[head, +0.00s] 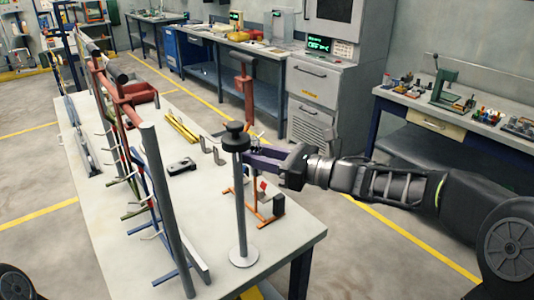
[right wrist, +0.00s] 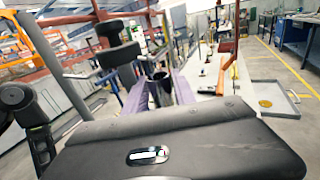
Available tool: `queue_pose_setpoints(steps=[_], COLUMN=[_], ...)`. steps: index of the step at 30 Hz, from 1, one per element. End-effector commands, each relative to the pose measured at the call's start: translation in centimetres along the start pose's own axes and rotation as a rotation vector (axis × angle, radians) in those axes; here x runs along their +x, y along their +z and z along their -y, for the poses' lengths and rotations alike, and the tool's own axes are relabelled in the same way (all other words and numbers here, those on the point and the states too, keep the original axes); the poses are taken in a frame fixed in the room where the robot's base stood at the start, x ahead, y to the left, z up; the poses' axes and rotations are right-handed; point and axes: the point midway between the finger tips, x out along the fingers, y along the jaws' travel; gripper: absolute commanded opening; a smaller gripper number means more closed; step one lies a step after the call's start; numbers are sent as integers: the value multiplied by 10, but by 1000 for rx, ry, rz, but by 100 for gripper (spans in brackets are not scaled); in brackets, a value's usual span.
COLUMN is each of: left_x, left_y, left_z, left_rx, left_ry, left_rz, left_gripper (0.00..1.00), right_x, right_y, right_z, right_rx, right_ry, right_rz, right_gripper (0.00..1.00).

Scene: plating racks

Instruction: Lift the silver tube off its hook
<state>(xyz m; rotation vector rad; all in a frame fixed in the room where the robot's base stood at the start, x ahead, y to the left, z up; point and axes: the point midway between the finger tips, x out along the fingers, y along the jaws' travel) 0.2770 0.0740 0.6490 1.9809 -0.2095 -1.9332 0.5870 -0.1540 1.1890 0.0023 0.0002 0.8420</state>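My right gripper (head: 258,158), with purple fingers, reaches in from the right beside the grey post with black discs on top. A small silver tube (head: 255,142) shows upright at the fingers, with a thin wire hook above it. In the right wrist view, a dark, open-topped tube (right wrist: 161,92) stands between the two purple fingers (right wrist: 160,96). I cannot tell whether the fingers press on it or leave a gap. The lower part of the tube and its contact with the hook are hidden. My left gripper is out of view.
The grey post (head: 241,210) stands on a round base at the white table's (head: 215,262) front. A rack with red parts and hooks (head: 120,110) runs along the left. An orange stand (head: 262,205) is close below my gripper. A black block (head: 181,166) lies mid-table.

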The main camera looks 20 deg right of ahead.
Motion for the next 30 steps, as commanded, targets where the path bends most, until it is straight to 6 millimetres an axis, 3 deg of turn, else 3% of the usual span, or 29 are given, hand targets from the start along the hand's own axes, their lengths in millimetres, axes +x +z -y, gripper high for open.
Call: queue_pose_setpoints(steps=[8,19,25,26,30], left_x=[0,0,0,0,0], left_y=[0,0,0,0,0], left_z=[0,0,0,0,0], left_rx=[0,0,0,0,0], left_ry=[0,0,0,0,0], left_rz=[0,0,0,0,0], left_gripper=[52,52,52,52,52], right_x=[1,0,0,0,0], right_y=[0,0,0,0,0], right_z=[0,0,0,0,0], right_rx=[0,0,0,0,0], right_ry=[0,0,0,0,0], right_rz=[0,0,0,0,0], right_gripper=[30,0,0,25,13])
